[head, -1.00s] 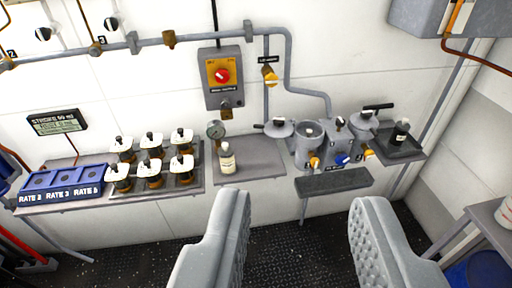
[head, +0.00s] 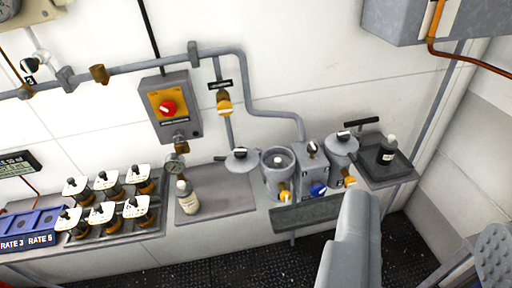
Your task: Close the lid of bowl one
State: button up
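Two grey pots stand on the small shelf at right centre; I cannot read which is bowl one. The left pot (head: 278,182) is open at the top, and a round grey lid (head: 240,161) with a dark knob sits out to its left. The right pot (head: 342,152) appears covered, with a dark knob on top and a black handle (head: 361,122) behind it. A grey block (head: 312,163) stands between them. My gripper (head: 427,212) shows as two grey fingers spread wide apart, empty, in front of and to the right of the pots. The right pot's lower part is partly hidden.
A dark bottle (head: 388,149) stands on a tray at right. Several capped jars (head: 104,204) are further left. A grey cabinet (head: 415,20) hangs upper right. Pipes cross the wall.

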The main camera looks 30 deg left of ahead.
aim_at(247, 164)
jog(key=u, duration=0.05)
jog(key=i, duration=1)
jog(key=u, duration=0.5)
